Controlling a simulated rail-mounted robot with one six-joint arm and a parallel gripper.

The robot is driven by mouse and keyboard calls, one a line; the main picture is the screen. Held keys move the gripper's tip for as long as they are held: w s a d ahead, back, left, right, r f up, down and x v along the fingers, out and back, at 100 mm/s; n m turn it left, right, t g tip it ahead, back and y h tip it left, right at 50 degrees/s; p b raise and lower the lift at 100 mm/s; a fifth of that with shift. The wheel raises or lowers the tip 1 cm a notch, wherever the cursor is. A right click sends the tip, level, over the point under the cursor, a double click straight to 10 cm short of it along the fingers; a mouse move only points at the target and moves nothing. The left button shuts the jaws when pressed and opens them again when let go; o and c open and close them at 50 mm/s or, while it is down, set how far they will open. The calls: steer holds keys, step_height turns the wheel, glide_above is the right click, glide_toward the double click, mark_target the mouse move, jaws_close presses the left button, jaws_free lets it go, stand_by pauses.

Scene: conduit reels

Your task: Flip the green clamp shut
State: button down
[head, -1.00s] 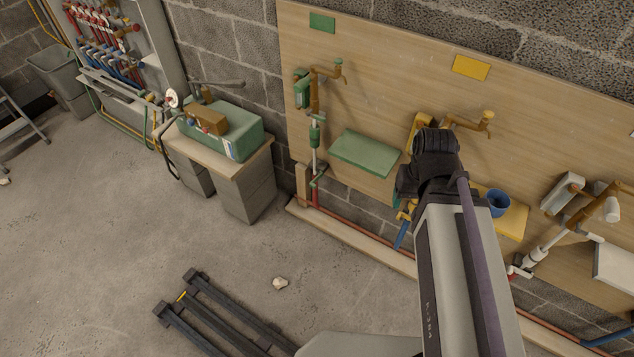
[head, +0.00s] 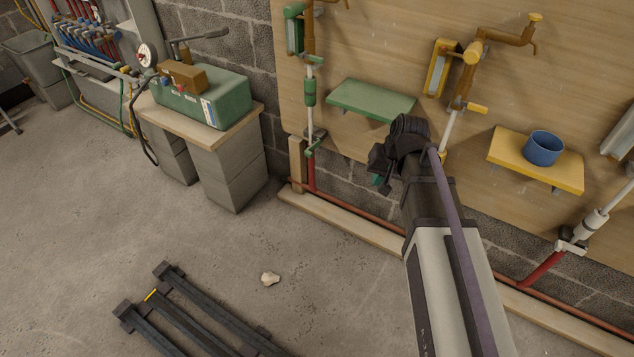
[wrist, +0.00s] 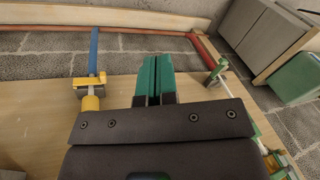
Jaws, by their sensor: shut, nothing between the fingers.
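The green clamp (head: 314,142) sits low on the green station's pipe, where the white pipe meets the red one. It also shows in the wrist view, right of my fingers (wrist: 217,69), with its green lever sticking out to the side. How far the lever is open is too small to tell. My gripper (head: 377,181) is in front of the board, to the right of the clamp and apart from it, below the green shelf (head: 371,99). Its teal fingers (wrist: 154,78) are together and empty.
The yellow station's pipe and clamp (wrist: 90,88) stand on the other side of my gripper. A yellow shelf (head: 505,154) holds a blue cup (head: 543,148). A green pump box (head: 205,99) stands on a bench at left. Floor before the board is mostly clear.

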steer(key=w+a+f+m+t+y+b, duration=0.25)
steer(key=w+a+f+b, duration=0.25)
steer(key=w+f+b, duration=0.7)
steer(key=w+a+r+m+t+y+p, duration=0.1)
steer(key=w+a+r+m+y, duration=0.1)
steer(key=w, duration=0.4)
steer(key=shift+a+r+m+t, duration=0.15)
steer(key=shift+a+m+t, duration=0.2)
steer(key=shift+a+m, duration=0.6)
steer(key=shift+d+y, duration=0.15)
steer(key=shift+y, duration=0.1)
